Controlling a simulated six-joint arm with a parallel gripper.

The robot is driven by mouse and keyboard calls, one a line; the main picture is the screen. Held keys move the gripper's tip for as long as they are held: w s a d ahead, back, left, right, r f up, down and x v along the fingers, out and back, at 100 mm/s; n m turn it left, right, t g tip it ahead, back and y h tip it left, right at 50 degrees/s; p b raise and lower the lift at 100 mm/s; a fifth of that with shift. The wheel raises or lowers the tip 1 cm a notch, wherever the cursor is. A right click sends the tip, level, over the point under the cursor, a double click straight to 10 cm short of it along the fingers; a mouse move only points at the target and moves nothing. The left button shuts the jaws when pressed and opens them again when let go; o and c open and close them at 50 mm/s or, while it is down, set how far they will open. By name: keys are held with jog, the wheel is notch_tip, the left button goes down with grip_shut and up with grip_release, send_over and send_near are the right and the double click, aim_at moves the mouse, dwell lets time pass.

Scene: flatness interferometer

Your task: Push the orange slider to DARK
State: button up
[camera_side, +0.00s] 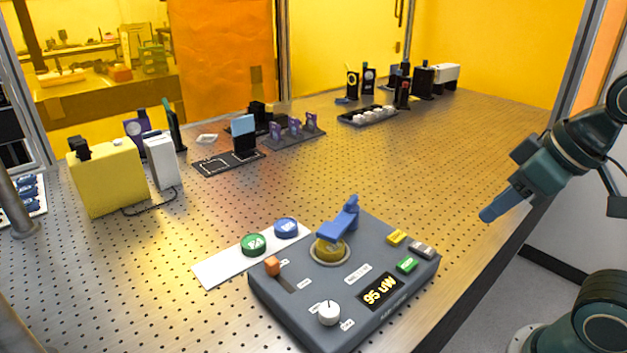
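The orange slider (272,265) is a small orange knob at the upper-left end of a dark slot on the grey-blue control box (318,283). Small white labels sit by the slot, but their words are too small to read. My gripper (489,214) is at the right, above the table's right edge, well apart from the box and slider. Its blue fingertips point down and left, and I cannot see a gap between them.
On the box are a blue lever (339,222) over a yellow round part, a white knob (328,312) and yellow, grey and green buttons. A white plate (222,268) with green and blue caps lies behind it. The perforated table is clear between box and gripper.

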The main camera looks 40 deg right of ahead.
jog(key=shift+o, duration=0.4)
jog(key=w+a+r+g, duration=0.1)
jog(key=w+a+r, duration=0.25)
jog(key=w, duration=0.35)
jog(key=w+a+r+g, duration=0.2)
jog(key=w+a, duration=0.2)
jog(key=w, duration=0.2)
jog(key=g, duration=0.3)
send_over(272, 260)
notch_tip(272, 260, down, 4)
jog(key=shift+a+f, duration=0.1)
jog(key=shift+f, duration=0.1)
notch_tip(272, 260, down, 14)
jog(key=shift+r, duration=0.1)
jog(key=shift+c, duration=0.4)
